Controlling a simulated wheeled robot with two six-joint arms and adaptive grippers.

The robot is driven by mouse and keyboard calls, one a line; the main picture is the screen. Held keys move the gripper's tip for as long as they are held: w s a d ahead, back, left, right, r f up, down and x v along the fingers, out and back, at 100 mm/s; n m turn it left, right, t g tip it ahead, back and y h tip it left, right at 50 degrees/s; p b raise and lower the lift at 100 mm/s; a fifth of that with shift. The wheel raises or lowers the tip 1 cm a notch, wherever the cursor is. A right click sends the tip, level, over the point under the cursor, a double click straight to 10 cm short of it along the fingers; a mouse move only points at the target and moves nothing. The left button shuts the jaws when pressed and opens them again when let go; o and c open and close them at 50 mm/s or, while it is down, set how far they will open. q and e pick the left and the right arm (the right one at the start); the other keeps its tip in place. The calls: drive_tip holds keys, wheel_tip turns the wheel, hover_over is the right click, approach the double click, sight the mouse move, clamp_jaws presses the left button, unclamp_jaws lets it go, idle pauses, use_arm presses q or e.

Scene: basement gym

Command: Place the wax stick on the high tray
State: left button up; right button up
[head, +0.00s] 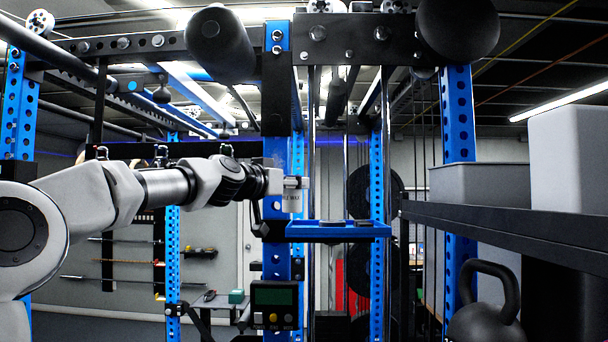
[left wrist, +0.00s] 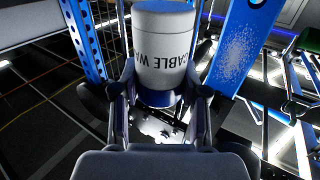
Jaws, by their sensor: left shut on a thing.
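The wax stick (head: 292,200) is a white cylinder with dark lettering. In the left wrist view the wax stick (left wrist: 163,50) reads "CABLE WA…" and has a blue lower part between the fingers. My left gripper (head: 278,184) is shut on it; the fingers (left wrist: 163,108) flank its lower part in the wrist view. The high tray (head: 340,232) is blue and shallow, by the blue rack upright. In the head view the stick appears upright, just above the tray's left end; I cannot tell whether they touch. My right gripper is out of view.
The perforated blue upright (head: 282,100) rises close behind my left gripper. A digital display box (head: 274,305) is below the tray. At right, a dark shelf (head: 500,228) bears grey boxes (head: 480,184), with a kettlebell (head: 488,310) below. Black-padded bars (head: 218,40) hang overhead.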

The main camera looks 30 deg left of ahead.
use_arm(q)
drive_tip(key=shift+w+a+f+b, duration=0.15)
drive_tip(key=shift+w+b, duration=0.45)
drive_tip(key=shift+w, duration=0.4)
drive_tip(key=w+f, duration=0.2)
drive_tip(key=w+f+b, duration=0.1)
drive_tip(key=w, duration=0.1)
drive_tip(key=shift+w+f, duration=0.25)
drive_tip(key=shift+f, duration=0.1)
drive_tip(key=shift+s+f+b, duration=0.25)
drive_tip(key=shift+f+b, duration=0.05)
drive_tip(key=shift+b, duration=0.05)
drive_tip(key=shift+s+r, duration=0.2)
drive_tip(key=shift+s, duration=0.1)
drive_tip(key=shift+w+f, duration=0.15)
drive_tip(key=shift+f, duration=0.05)
drive_tip(key=o, duration=1.2)
drive_tip(key=shift+w, duration=0.1)
drive_tip(key=shift+c, duration=0.2)
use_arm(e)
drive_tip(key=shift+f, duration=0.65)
use_arm(q)
drive_tip(key=shift+r, duration=0.15)
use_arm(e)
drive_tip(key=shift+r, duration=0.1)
